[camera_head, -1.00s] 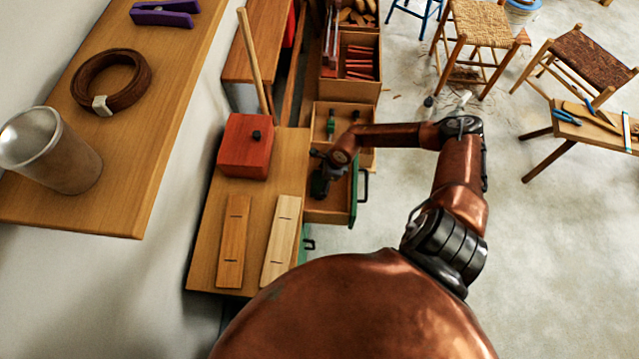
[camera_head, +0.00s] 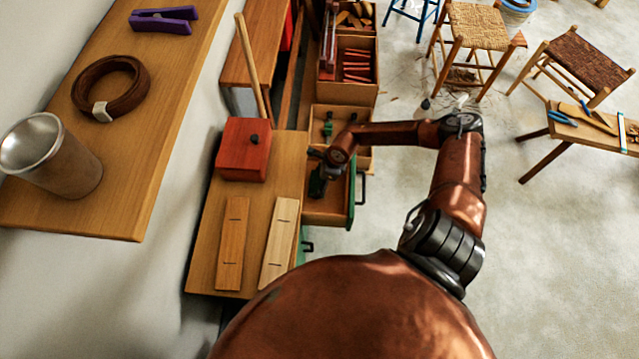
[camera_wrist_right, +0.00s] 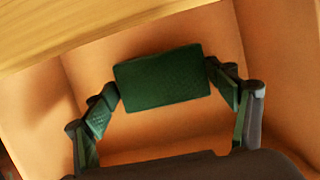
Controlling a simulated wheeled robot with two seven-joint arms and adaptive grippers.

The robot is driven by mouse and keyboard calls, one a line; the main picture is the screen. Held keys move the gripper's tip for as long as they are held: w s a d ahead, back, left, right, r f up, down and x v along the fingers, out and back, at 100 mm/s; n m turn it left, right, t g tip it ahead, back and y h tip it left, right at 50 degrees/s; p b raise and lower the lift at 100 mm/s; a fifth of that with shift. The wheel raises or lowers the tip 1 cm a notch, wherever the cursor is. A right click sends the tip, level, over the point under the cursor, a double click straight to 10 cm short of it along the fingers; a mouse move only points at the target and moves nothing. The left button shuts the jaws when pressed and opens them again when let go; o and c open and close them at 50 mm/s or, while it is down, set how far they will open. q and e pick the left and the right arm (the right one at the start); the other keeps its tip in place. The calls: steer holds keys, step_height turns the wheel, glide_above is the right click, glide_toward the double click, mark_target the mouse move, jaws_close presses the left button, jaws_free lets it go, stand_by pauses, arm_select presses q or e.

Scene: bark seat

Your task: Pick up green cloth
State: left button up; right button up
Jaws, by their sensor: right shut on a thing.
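The green cloth (camera_wrist_right: 162,77) is a small, dark green, folded-looking block in the right wrist view. My right gripper (camera_wrist_right: 161,83) has one finger at each side of the cloth and is shut on it. In the head view, my right gripper (camera_head: 318,184) reaches down into an open wooden drawer (camera_head: 327,210) with a green front. The cloth cannot be made out there, as the gripper and wrist cover it. My left gripper is not in view.
A wooden bench top (camera_head: 211,250) beside the drawer carries a red box (camera_head: 243,160) and two flat wooden pieces. Another open drawer (camera_head: 362,118) lies behind my wrist. A shelf (camera_head: 125,180) with a metal cup stands at left.

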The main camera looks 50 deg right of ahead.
mark_target(318, 182)
step_height(318, 182, up, 7)
steer(key=shift+w+r+p, duration=0.1)
steer(key=shift+p, duration=0.85)
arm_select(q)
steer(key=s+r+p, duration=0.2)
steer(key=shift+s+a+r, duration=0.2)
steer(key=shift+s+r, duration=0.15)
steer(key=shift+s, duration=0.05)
arm_select(e)
step_height(318, 182, up, 8)
steer(key=shift+r, duration=0.25)
